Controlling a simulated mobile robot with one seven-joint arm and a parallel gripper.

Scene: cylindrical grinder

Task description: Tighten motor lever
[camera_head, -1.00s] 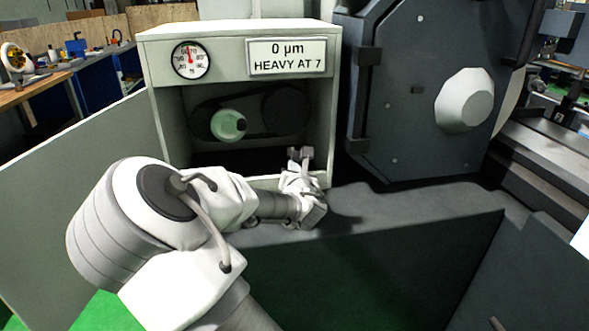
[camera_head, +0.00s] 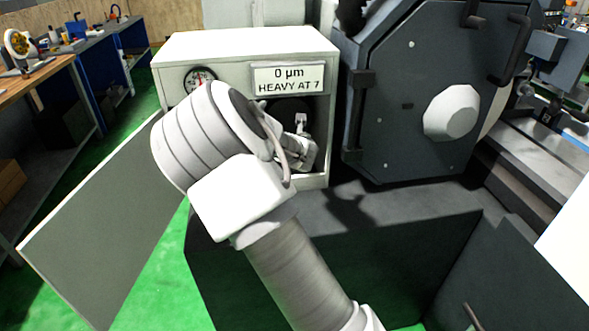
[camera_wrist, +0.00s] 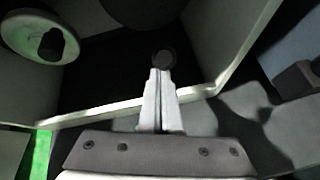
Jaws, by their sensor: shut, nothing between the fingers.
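My gripper (camera_wrist: 160,76) is shut and empty in the wrist view. Its fingertips point into the dark inside of the open cabinet (camera_head: 245,47). A small dark round knob (camera_wrist: 164,59) shows right at the fingertips; it may be the end of the motor lever, and I cannot tell whether they touch. A pale green and white pulley (camera_wrist: 40,35) is at the upper left, and a dark round pulley (camera_wrist: 145,8) is at the top edge. In the head view my arm covers most of the cabinet opening, hiding the pulleys and my fingertips.
The cabinet's lower front rim (camera_wrist: 95,112) and right side wall (camera_wrist: 243,50) bound the opening closely. The display (camera_head: 288,79) reads "0 µm HEAVY AT 7". A dark grinder housing (camera_head: 425,95) stands at right. An open panel (camera_head: 110,225) leans at left.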

